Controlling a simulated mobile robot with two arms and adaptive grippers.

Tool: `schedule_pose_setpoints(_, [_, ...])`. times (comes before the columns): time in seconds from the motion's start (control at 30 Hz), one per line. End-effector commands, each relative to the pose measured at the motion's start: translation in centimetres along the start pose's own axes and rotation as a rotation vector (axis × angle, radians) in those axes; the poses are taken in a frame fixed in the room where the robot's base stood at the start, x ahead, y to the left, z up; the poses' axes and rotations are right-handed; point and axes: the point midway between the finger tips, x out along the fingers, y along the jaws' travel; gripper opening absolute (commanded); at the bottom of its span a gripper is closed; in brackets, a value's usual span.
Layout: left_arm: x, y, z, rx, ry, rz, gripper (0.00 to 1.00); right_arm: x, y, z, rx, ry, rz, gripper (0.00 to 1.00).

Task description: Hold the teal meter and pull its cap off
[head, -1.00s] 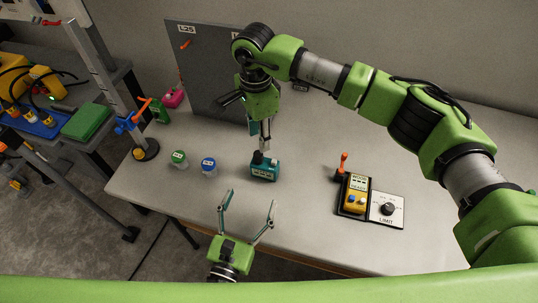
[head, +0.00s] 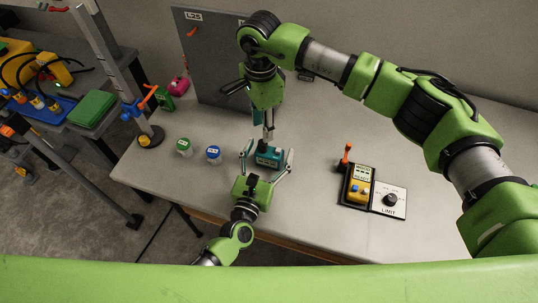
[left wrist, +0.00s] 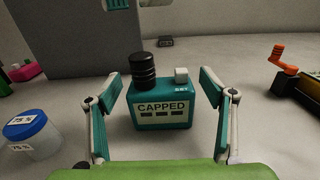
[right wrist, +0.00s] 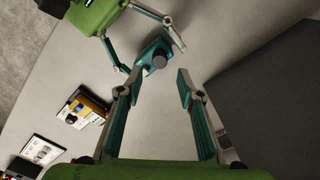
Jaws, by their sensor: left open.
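The teal meter (head: 268,157) stands upright on the grey table; in the left wrist view its label reads CAPPED (left wrist: 162,108). The black ribbed cap (left wrist: 142,70) sits on its top left, beside a small grey block (left wrist: 181,75). My left gripper (head: 269,152) is open, its fingers on either side of the meter, with gaps visible in the left wrist view. My right gripper (head: 268,130) points down just above the meter. In the right wrist view its fingers (right wrist: 155,75) are apart and empty, with the cap (right wrist: 160,62) beyond them.
Jars with a green lid (head: 184,147) and a blue lid (head: 213,154) stand left of the meter. A yellow device (head: 359,185) with an orange lever (head: 346,155) and a LIMIT panel (head: 389,200) lie to the right. A grey board (head: 212,60) stands behind.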

Motion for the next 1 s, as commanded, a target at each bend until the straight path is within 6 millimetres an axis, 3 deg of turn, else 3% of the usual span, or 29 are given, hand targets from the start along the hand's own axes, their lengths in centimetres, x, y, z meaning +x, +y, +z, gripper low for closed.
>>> schedule_pose_setpoints(0.2, [0.0, 0.0, 0.0, 0.000, 0.001, 0.000, 0.75, 0.0, 0.0, 0.0, 0.000, 0.000, 0.000, 0.34])
schedule_pose_setpoints(0.43, [0.0, 0.0, 0.0, 0.000, 0.001, 0.000, 0.16, 0.0, 0.0, 0.0, 0.000, 0.000, 0.000, 0.34])
schedule_pose_setpoints(0.5, [0.0, 0.0, 0.0, 0.000, 0.001, 0.000, 0.16, 0.0, 0.0, 0.0, 0.002, 0.000, 0.000, 0.39])
schedule_pose_setpoints(1.0, [-0.1, 0.0, -0.1, 0.000, 0.002, 0.000, 0.16, -4.1, 0.1, -0.4, 0.380, 0.000, 0.000, 0.39])
